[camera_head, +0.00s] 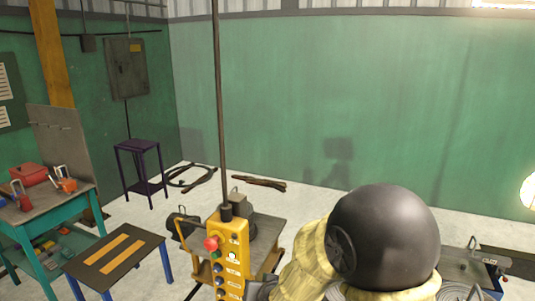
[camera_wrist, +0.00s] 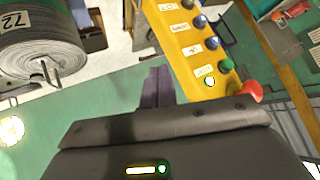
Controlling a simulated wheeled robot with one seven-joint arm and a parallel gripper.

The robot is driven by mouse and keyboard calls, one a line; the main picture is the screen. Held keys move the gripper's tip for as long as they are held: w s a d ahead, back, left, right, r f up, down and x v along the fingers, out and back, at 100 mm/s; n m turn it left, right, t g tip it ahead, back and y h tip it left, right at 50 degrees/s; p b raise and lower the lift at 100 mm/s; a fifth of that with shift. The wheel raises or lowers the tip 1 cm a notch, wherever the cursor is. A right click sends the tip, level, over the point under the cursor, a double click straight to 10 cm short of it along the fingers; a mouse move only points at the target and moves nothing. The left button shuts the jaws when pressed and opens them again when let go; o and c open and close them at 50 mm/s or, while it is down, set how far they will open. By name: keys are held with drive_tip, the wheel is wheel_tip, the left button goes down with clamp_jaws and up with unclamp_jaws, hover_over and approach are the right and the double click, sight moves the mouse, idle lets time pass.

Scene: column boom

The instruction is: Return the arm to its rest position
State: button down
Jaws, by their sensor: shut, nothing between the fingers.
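My arm, in a yellow cover with a big dark round joint, fills the lower right middle of the head view. My gripper (camera_wrist: 157,84) shows in the wrist view as two dark fingers pressed together, with nothing between them. A yellow control pendant (camera_head: 236,240) hangs from a dark pole in the head view, just left of my arm. In the wrist view the pendant (camera_wrist: 178,22) is beside the fingers, appearing apart from them, though the gap is hard to judge.
A teal workbench (camera_head: 60,214) with red items stands at left, with a dark-topped table (camera_head: 80,262) before it. A purple stool (camera_head: 138,146) and floor cables (camera_head: 190,178) are farther back. A cart (camera_head: 270,228) is behind the pendant. A labelled reel (camera_wrist: 40,48) appears in the wrist view.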

drive_tip(key=s+d+g+h, duration=0.3)
drive_tip(key=s+d+g, duration=0.4)
drive_tip(key=s+d, duration=0.9)
drive_tip(key=shift+d+n, duration=0.3)
drive_tip(key=shift+d, duration=0.2)
